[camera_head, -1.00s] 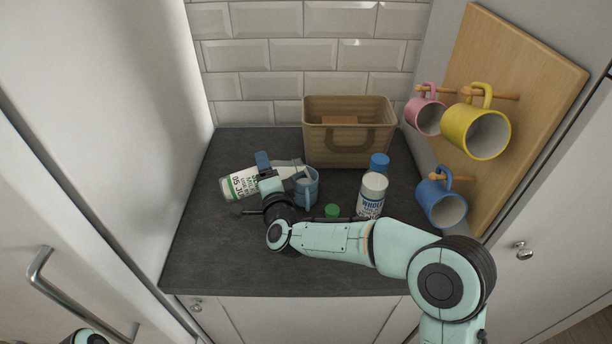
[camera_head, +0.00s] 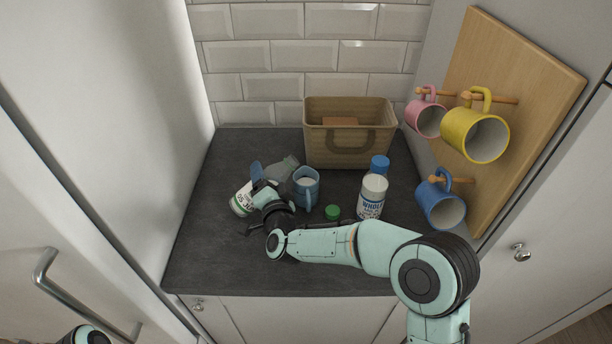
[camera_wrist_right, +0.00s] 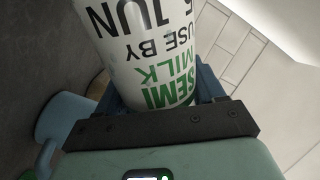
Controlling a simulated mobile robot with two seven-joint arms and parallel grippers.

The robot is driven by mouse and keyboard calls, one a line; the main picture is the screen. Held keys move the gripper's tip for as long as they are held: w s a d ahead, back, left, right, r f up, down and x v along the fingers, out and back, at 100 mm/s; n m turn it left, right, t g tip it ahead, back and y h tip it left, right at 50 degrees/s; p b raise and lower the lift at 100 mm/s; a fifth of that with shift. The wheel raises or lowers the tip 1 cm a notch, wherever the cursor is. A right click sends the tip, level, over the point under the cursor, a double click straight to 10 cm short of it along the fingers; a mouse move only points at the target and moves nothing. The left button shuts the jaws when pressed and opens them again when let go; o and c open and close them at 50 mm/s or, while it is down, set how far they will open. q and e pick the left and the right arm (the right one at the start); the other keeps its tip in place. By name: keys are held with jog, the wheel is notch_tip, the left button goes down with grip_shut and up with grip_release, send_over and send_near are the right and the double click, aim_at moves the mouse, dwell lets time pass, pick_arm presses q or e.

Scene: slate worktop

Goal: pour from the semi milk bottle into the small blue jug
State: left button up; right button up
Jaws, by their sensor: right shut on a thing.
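My right gripper (camera_head: 266,188) is shut on the semi milk bottle (camera_head: 242,200), a white-labelled bottle with green and black print. It is tilted, its greyish neck end toward the upper right, just left of the small blue jug (camera_head: 307,196). The jug stands upright, handle toward the front, with white milk showing inside. The gripper hides the bottle's middle; I see no stream. In the right wrist view the bottle's label (camera_wrist_right: 160,60) sits between the fingers (camera_wrist_right: 160,95), with part of the jug (camera_wrist_right: 62,122) at left. My left gripper is not in view.
A green cap (camera_head: 332,212) lies right of the jug. A blue-capped whole milk bottle (camera_head: 372,200) stands farther right. A tan basket (camera_head: 347,150) is behind. Pink (camera_head: 425,118), yellow (camera_head: 474,136) and blue (camera_head: 440,206) mugs hang on a wooden board (camera_head: 545,80). The worktop's front left is clear.

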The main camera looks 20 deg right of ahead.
jog(key=r+n, duration=0.1)
jog(key=n, duration=0.1)
jog(key=shift+d+r+n, duration=0.3)
jog(key=shift+d+r, duration=0.05)
jog(key=shift+s+a+r+n+p, duration=0.15)
jog(key=shift+r+n+p, duration=0.1)
jog(key=shift+n, duration=0.3)
jog(key=shift+w+a+r+n+p, duration=0.1)
jog(key=shift+r+n+p, duration=0.1)
jog(key=shift+n, duration=0.35)
jog(key=n, duration=0.3)
jog(key=shift+a+r+t, duration=0.1)
jog(key=shift+a+t, duration=0.2)
jog(key=shift+a, duration=0.05)
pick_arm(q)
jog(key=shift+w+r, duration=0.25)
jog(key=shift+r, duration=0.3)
pick_arm(e)
jog(key=shift+f+n, duration=0.2)
jog(key=shift+n, duration=1.1)
jog(key=shift+r, duration=0.1)
notch_tip(320, 180, up, 6)
jog(key=p, duration=0.3)
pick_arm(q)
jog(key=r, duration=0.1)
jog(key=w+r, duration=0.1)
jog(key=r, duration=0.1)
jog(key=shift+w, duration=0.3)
